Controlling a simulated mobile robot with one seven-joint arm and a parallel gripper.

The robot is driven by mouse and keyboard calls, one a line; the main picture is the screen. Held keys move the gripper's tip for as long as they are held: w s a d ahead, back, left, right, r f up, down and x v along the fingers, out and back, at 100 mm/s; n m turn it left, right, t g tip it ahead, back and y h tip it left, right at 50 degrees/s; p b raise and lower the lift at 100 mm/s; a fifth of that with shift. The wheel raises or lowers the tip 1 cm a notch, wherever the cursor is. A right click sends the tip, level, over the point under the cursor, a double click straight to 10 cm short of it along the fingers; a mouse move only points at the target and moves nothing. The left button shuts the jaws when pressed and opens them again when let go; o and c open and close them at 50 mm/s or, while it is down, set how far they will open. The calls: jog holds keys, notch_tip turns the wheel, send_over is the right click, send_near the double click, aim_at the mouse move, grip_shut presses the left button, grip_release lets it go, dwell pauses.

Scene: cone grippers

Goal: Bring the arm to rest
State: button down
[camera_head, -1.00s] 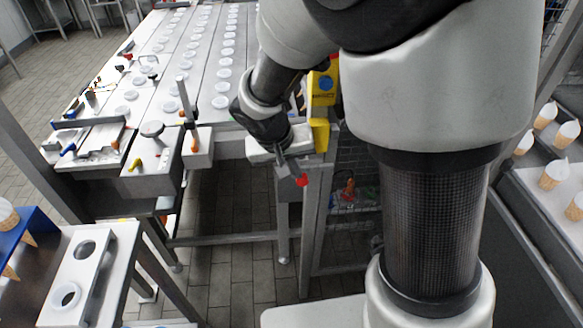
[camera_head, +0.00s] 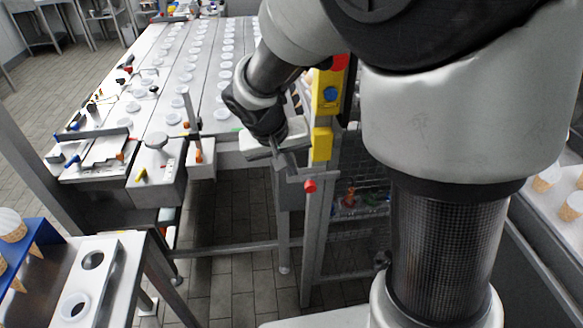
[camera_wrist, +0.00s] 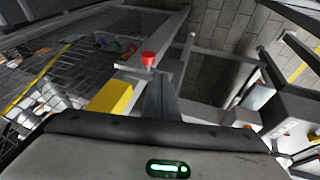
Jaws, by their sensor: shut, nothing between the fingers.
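My arm reaches down from the top right of the head view, bent at the elbow, with its wrist left of the yellow post. My gripper (camera_head: 281,158) points down beside the end of the conveyor table and holds nothing. Its fingers are closed together and also show as a dark narrow shape in the wrist view (camera_wrist: 160,98). A red knob (camera_wrist: 148,58) on a grey frame lies just past the fingertips; I cannot tell the exact gap. It shows right of the fingers in the head view (camera_head: 310,186).
A conveyor table (camera_head: 207,60) with rows of white lids stands behind. A yellow post (camera_head: 326,92) and a mesh fence (camera_head: 360,170) stand close right of my gripper. A blue cone holder (camera_head: 38,240) and a white holed plate (camera_head: 100,262) are at lower left. Cones (camera_head: 545,178) stand at right.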

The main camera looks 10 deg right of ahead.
jog(key=v, duration=0.7)
jog(key=s+d+r+y+p, duration=0.1)
jog(key=s+d+r+p, duration=0.1)
jog(key=s+r, duration=0.3)
jog(key=s+d+r+t+y+p, duration=0.1)
jog(key=s+d+r+p, duration=0.1)
jog(key=s+r, duration=0.3)
jog(key=s+d+r+n+t+y+p, duration=0.1)
jog(key=s+d+r+p, duration=0.2)
jog(key=s, duration=0.3)
jog(key=shift+p+v, duration=0.45)
jog(key=shift+v, duration=0.45)
jog(key=shift+w+r, duration=0.1)
jog(key=shift+w, duration=0.1)
